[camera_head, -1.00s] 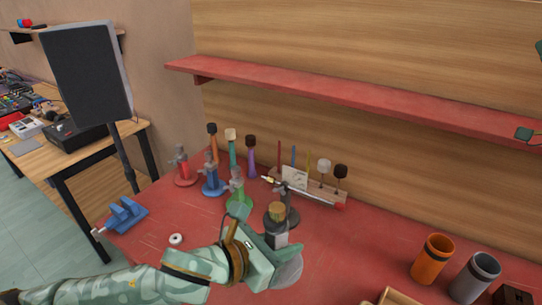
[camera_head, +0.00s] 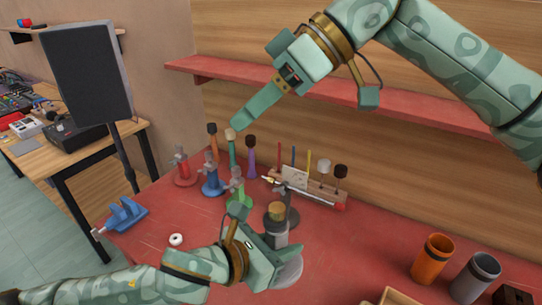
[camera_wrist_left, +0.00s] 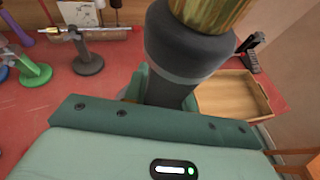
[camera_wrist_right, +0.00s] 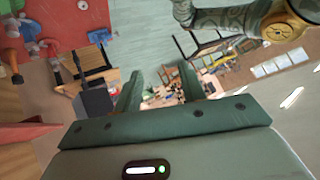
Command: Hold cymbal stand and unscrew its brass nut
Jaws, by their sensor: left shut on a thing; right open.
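The grey cymbal stand (camera_head: 276,224) stands upright near the front middle of the red bench, on a round grey base (camera_head: 290,273). The ridged brass nut (camera_head: 277,210) sits on its top; it also shows large in the left wrist view (camera_wrist_left: 210,8). My left gripper (camera_head: 277,242) is shut on the stand's post below the nut and hides part of it. The post (camera_wrist_left: 175,85) shows between its fingers in the left wrist view. My right gripper (camera_head: 246,116) is raised above the bench, up and left of the nut. Its fingers (camera_wrist_right: 160,88) are apart and empty.
Red (camera_head: 184,170), blue (camera_head: 212,182), green (camera_head: 238,200) and dark grey (camera_head: 290,210) stands are behind. A rack (camera_head: 310,190) with sticks stands at the back. Orange (camera_head: 432,259) and grey (camera_head: 473,278) cups are right. A red shelf (camera_head: 430,112) crosses the wall.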

